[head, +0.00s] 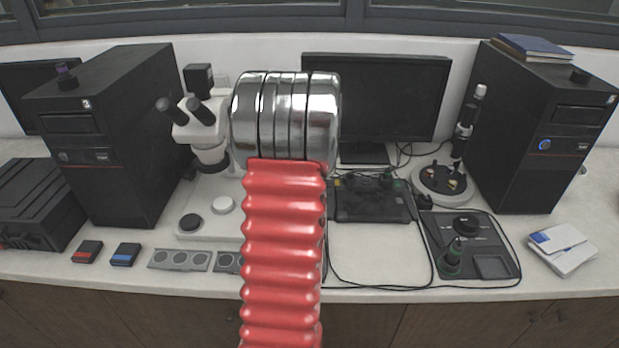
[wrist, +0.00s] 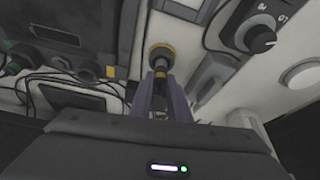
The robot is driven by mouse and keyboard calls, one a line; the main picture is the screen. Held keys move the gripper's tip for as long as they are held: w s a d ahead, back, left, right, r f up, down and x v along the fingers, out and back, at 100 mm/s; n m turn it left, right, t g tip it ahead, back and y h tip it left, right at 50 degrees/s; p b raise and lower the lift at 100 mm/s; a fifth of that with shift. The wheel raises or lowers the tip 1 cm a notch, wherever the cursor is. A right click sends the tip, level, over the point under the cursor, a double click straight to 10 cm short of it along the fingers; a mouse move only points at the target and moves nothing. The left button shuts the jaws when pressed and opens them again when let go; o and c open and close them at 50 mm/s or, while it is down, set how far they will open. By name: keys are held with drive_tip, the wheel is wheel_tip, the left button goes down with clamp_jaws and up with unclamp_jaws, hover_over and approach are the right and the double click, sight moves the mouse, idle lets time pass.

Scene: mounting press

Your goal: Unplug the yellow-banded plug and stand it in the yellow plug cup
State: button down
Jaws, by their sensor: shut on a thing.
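In the wrist view my gripper (wrist: 162,84) has its two purple-grey fingers closed around the yellow-banded plug (wrist: 160,72), whose yellow band shows between them. Just beyond the fingertips is a dark round part with a yellow rim (wrist: 161,50). I cannot tell whether it is the yellow plug cup, a socket or the end of the plug, nor whether the plug touches it. In the head view my arm hides the gripper and plug, and I cannot make out the yellow plug cup there.
A black box (head: 371,205) with green and yellow fittings and cables stands right of my arm. A microscope (head: 207,140) stands left of it. A monitor (head: 400,85) and two black computer towers (head: 130,130) (head: 535,135) stand behind. A control panel (head: 470,240) lies front right.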

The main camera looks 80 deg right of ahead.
drive_tip(key=shift+f, duration=0.9)
idle(0.6)
drive_tip(key=c, duration=1.6)
unclamp_jaws()
drive_tip(key=shift+o, duration=0.4)
drive_tip(key=o, duration=0.5)
drive_tip(key=shift+r, duration=0.15)
drive_tip(key=shift+r, duration=3.65)
drive_tip(key=shift+s, duration=0.1)
